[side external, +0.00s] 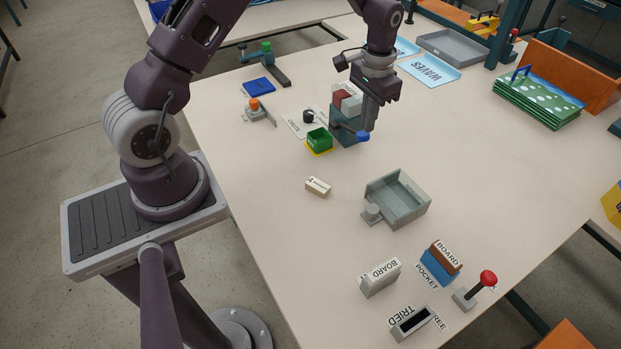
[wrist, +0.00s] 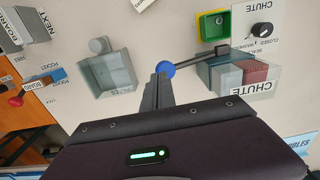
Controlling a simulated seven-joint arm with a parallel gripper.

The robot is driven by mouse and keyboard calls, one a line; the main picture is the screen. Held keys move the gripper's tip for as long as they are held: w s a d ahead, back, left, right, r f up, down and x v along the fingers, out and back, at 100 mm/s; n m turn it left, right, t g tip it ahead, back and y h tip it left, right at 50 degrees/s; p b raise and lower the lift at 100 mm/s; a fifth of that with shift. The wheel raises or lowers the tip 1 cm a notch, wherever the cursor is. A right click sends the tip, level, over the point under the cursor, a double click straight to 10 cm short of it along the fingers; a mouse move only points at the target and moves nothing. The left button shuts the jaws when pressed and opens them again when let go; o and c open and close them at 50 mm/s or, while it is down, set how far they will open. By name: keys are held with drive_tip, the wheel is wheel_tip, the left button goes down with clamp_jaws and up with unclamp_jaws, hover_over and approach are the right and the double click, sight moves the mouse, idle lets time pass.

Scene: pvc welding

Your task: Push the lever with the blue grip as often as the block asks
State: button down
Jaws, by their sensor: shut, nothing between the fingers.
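The lever's blue grip (side external: 362,136) is a round knob beside the teal chute box (side external: 345,130). In the wrist view the blue grip (wrist: 165,68) sits at the end of a dark rod that runs to the chute box (wrist: 225,75). My gripper (side external: 369,128) is shut and empty, pointing down right at the grip. In the wrist view my fingertips (wrist: 160,78) overlap the grip's near edge; I cannot tell whether they touch it. A small cream block (side external: 317,186) with dark print lies on the table; its print is too small to read.
A green bin on a yellow base (side external: 319,141) stands beside the chute, with a black knob (side external: 308,116) behind it. A grey tray (side external: 398,202) lies nearer the front. A red-knobbed lever (side external: 487,279) stands at the front right.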

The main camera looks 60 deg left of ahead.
drive_tip(key=shift+f, duration=0.1)
idle(0.3)
drive_tip(key=shift+f, duration=3.65)
drive_tip(key=shift+r, duration=4.25)
wheel_tip(320, 180, up, 5)
hover_over(365, 140)
drive_tip(key=shift+w+a+f, duration=0.15)
drive_tip(key=shift+f, duration=1.4)
drive_tip(key=shift+w+a+f, duration=0.15)
drive_tip(key=shift+f, duration=1.35)
drive_tip(key=shift+f, duration=0.1)
